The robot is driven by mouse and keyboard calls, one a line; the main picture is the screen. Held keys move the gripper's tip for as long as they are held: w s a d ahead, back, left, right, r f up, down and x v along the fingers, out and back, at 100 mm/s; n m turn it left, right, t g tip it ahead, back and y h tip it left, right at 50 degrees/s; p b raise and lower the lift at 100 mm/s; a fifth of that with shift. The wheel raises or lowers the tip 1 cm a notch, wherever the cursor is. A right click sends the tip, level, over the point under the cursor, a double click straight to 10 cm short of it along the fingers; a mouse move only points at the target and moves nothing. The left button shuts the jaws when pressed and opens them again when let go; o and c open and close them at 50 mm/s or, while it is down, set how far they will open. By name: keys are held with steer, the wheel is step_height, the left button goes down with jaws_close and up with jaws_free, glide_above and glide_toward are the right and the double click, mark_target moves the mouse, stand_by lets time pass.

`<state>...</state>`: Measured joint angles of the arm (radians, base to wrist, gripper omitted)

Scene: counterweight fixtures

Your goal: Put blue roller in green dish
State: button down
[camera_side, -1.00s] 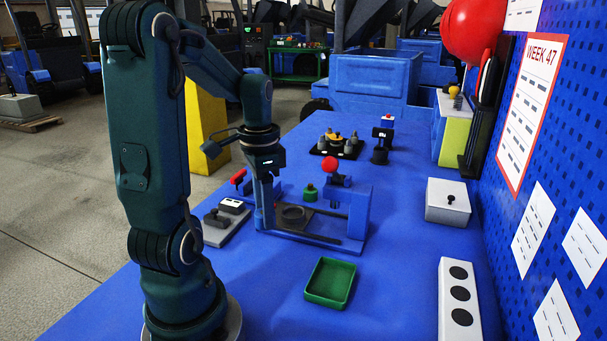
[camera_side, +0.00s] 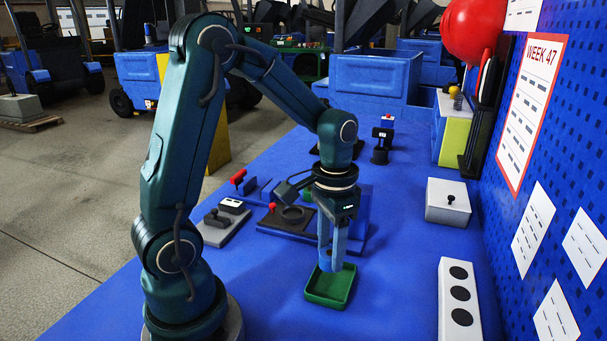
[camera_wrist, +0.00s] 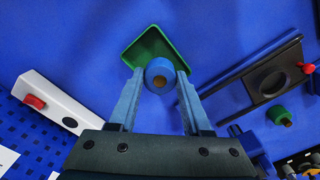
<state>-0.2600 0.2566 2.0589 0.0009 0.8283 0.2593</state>
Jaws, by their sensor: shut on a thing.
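The green dish (camera_side: 331,288) sits on the blue table in front of the fixture. My gripper (camera_side: 331,266) is above the dish, pointing down, and its fingers hide part of the dish's far side. The roller overlaps the near part of the green dish (camera_wrist: 148,42) in that view. The side view does not show the roller clearly, and I cannot tell whether it touches the dish.
The blue fixture (camera_side: 358,222) with a dark plate (camera_side: 270,226) stands behind the dish. A green roller (camera_wrist: 279,116) stands by it. A white block with black discs (camera_side: 459,296) is at the right, and a white box (camera_side: 448,204) behind it. Table between dish and block is clear.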

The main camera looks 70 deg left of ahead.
steer(key=shift+w+d+f, duration=0.15)
steer(key=shift+d+f, duration=0.05)
steer(key=shift+d, duration=0.05)
steer(key=shift+f, duration=2)
steer(key=shift+f, duration=0.15)
steer(key=c, duration=0.6)
jaws_free()
